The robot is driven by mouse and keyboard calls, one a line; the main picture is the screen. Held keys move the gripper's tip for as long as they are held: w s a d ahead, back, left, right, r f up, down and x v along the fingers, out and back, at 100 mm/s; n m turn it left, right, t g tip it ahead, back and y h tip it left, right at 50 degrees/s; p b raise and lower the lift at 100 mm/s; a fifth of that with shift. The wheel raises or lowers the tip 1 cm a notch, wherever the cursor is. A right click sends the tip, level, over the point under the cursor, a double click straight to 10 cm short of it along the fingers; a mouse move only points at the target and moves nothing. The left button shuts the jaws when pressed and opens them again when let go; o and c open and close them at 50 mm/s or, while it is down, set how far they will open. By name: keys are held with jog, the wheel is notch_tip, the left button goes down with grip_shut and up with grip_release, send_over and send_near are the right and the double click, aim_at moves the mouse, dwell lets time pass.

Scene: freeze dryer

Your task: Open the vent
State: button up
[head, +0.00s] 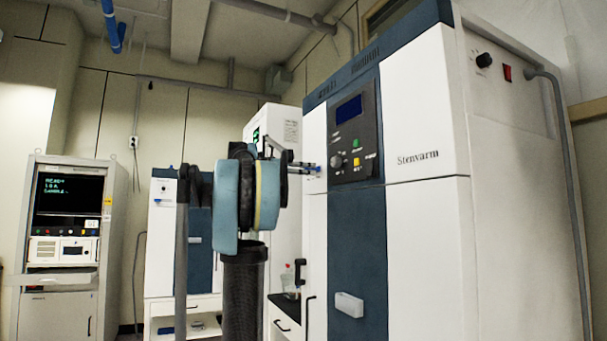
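The freeze dryer (420,235) is a tall white and dark-blue cabinet marked "Stenvarm" at the right of the head view. Its front control panel (367,130) has a dark screen, a grey knob (336,161) and small green, yellow and red buttons. A black knob (483,60) and a red switch (507,73) sit high on its right side. No part is labelled as the vent. My gripper (317,167) points right, in front of the dryer left of the panel. It is small and seen from the side, so its opening is unclear. I see nothing held.
A grey pipe (562,130) runs down the dryer's right side. A white handle (348,304) projects from its front. A counter with a bottle (290,279) stands behind my arm. An instrument rack (66,245) with a screen stands at the left.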

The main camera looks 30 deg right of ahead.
jog(key=a, duration=1.1)
jog(key=shift+w+a, duration=0.3)
jog(key=shift+w, duration=0.1)
jog(key=shift+f, duration=0.1)
jog(key=s+a+f+m+t+y, duration=0.1)
jog(key=s+a+f+m+y, duration=0.2)
jog(key=f, duration=0.9)
jog(key=s+a+f+m+y, duration=0.25)
jog(key=s+f, duration=0.35)
jog(key=f, duration=0.5)
jog(key=s+a+f+m+t+y, duration=0.1)
jog(key=s+a+f+y, duration=0.2)
jog(key=f, duration=0.9)
jog(key=s+a+f+m+y, duration=0.3)
jog(key=s+a+f, duration=0.2)
jog(key=f, duration=0.6)
jog(key=s+a+f+m+y, duration=0.3)
jog(key=s+a+f, duration=0.2)
jog(key=f, duration=0.7)
jog(key=s+a+f+m+t+y, duration=0.1)
jog(key=s+a+f+m+y, duration=0.2)
jog(key=f, duration=0.8)
jog(key=s+a, duration=0.2)
jog(key=a, duration=0.1)
jog(key=shift+s+a+f, duration=0.2)
jog(key=shift+s+a, duration=0.2)
jog(key=shift+y, duration=0.25)
jog(key=shift+c, duration=0.4)
jog(key=shift+c, duration=0.4)
